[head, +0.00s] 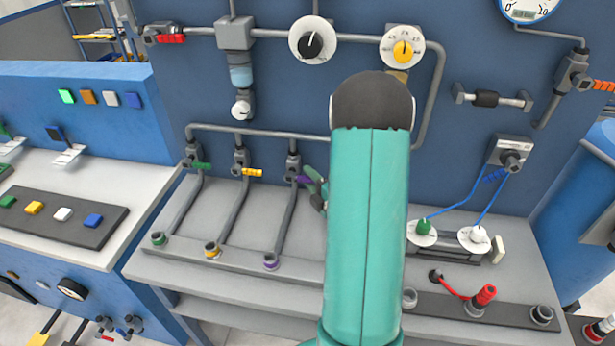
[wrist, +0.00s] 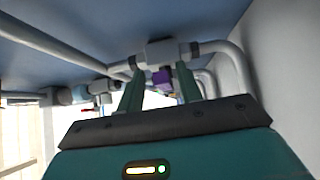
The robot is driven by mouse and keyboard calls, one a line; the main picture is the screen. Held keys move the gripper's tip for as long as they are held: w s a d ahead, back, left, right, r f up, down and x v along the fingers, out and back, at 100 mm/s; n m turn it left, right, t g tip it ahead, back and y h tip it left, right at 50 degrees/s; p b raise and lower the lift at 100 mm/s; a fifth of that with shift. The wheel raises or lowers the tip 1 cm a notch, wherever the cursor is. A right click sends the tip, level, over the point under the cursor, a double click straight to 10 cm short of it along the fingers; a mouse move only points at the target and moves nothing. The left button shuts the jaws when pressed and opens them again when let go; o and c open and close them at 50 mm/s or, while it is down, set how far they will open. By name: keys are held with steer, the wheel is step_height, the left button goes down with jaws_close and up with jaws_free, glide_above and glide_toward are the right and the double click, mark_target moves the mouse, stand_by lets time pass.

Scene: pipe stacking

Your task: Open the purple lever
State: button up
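The purple lever (head: 303,180) is on the third pipe valve from the left, on the blue wall panel, and points right toward my gripper. My gripper (head: 318,187) is beside the lever's right end, partly hidden behind my teal arm. In the wrist view, the purple lever (wrist: 162,77) shows between my two green fingers (wrist: 159,84), below a grey valve body (wrist: 160,52). The fingers are apart, and I see no clear contact with the lever. Whether the lever lies fully between the fingertips in depth is hard to tell.
A green lever (head: 201,165) and a yellow lever (head: 251,172) sit on the valves to the left. Pipes run down to the grey bench (head: 180,262). A grey pipe (head: 437,85) bends down behind my arm. Blue cables (head: 455,208) hang at the right.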

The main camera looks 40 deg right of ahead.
steer(key=shift+w+a+f, duration=0.1)
steer(key=shift+w+f, duration=0.2)
steer(key=shift+w, duration=0.35)
steer(key=shift+s+r, duration=0.1)
steer(key=shift+s, duration=0.25)
steer(key=shift+s+r, duration=0.1)
steer(key=shift+s, duration=0.05)
steer(key=c, duration=0.3)
steer(key=shift+w, duration=0.2)
jaws_close()
